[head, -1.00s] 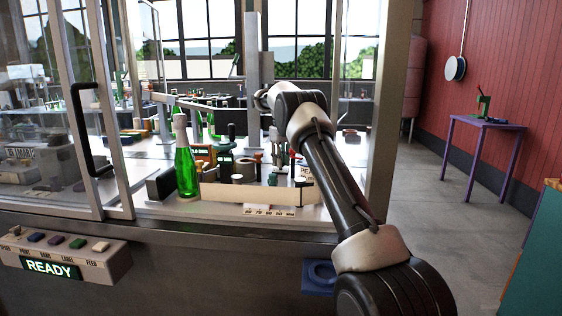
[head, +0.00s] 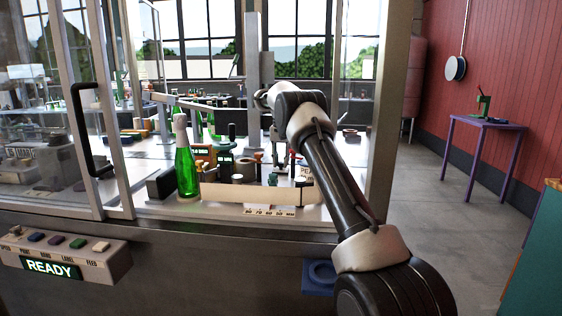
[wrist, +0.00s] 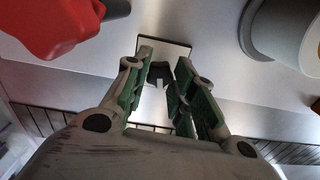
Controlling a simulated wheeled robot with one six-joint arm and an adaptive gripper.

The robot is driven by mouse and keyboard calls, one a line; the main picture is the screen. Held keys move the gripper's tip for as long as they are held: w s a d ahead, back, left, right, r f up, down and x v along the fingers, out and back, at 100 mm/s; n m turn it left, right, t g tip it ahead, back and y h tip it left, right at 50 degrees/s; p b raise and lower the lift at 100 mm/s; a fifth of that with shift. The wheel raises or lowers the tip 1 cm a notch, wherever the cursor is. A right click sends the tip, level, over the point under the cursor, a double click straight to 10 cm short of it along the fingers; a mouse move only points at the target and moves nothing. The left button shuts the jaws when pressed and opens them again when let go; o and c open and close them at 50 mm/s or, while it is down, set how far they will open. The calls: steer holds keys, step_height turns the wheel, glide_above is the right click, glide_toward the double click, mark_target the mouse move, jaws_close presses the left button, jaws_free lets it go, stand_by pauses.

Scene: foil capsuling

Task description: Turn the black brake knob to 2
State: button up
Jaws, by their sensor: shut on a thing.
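The black brake knob (wrist: 159,71) shows in the wrist view as a small dark piece between my fingertips, against a pale plate (wrist: 172,50) on the grey metal panel. My gripper (wrist: 161,76) is shut on the knob, with its green-lined fingers on either side. The fingers hide part of the knob. No number or pointer is readable there, so I cannot tell its setting. In the head view my gripper (head: 277,157) reaches down among the crowded fittings inside the machine. The knob cannot be made out in that view.
A red part (wrist: 55,25) and a grey cylinder (wrist: 283,30) stand on either side of my gripper. A green bottle (head: 187,165) stands left on the bench. A low beige plate (head: 250,194) runs along the front. A glass door with a black handle (head: 92,130) is at left.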

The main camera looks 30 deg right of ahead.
mark_target(281, 163)
steer(key=shift+r+m, duration=0.1)
steer(key=shift+m, duration=1)
steer(key=o, duration=1)
step_height(281, 163, up, 7)
steer(key=shift+w+f, duration=0.1)
steer(key=shift+f, duration=0.1)
steer(key=shift+r, duration=0.4)
